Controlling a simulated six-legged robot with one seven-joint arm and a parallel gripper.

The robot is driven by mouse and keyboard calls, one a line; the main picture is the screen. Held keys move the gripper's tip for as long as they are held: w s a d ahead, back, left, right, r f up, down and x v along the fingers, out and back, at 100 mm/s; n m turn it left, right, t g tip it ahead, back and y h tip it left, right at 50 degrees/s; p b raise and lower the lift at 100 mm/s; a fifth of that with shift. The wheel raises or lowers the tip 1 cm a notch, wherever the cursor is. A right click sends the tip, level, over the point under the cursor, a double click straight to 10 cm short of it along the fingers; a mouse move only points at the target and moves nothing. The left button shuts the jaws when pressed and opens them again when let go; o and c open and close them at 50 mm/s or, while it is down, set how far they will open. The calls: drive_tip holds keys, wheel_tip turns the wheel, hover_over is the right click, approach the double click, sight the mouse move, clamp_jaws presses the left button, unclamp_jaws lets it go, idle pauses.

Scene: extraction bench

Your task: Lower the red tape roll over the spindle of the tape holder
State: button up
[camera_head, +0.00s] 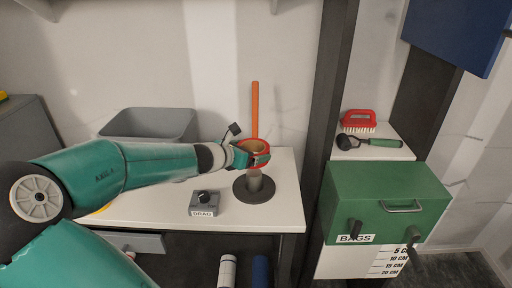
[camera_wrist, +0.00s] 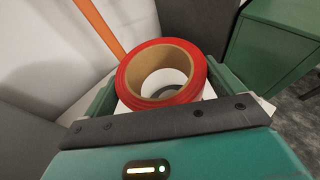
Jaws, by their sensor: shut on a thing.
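The red tape roll (camera_wrist: 202,73) has a tan cardboard core and is held between the fingers of my gripper (camera_head: 252,154). In the head view the roll (camera_head: 266,146) is just above the spindle of the tape holder (camera_head: 254,181), a grey post on a dark round base. The roll looks roughly level and close over the post's top. I cannot tell whether the post's tip is inside the core. In the wrist view a pale round shape shows through the core, and the gripper's fingers lie on both sides of the roll.
A grey box marked DRAG with a knob (camera_head: 204,203) stands left of the holder on the white bench (camera_head: 160,212). A grey bin (camera_head: 150,122) is at the back. An orange bar (camera_head: 255,105) stands behind the roll. A dark post (camera_head: 335,100) and a green BAGS box (camera_head: 385,195) are right.

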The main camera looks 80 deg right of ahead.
sight(251, 174)
drive_tip(key=shift+s+d+f, duration=0.2)
drive_tip(key=shift+s+d, duration=0.15)
drive_tip(key=shift+d, duration=0.2)
drive_tip(key=shift+w+a+f, duration=0.1)
drive_tip(key=shift+w+a, duration=0.05)
drive_tip(key=shift+a, duration=0.15)
drive_tip(key=shift+w+f, duration=0.1)
drive_tip(key=shift+f, duration=0.2)
drive_tip(key=shift+d+f, duration=0.1)
drive_tip(key=shift+f, duration=2.85)
drive_tip(key=o, duration=0.7)
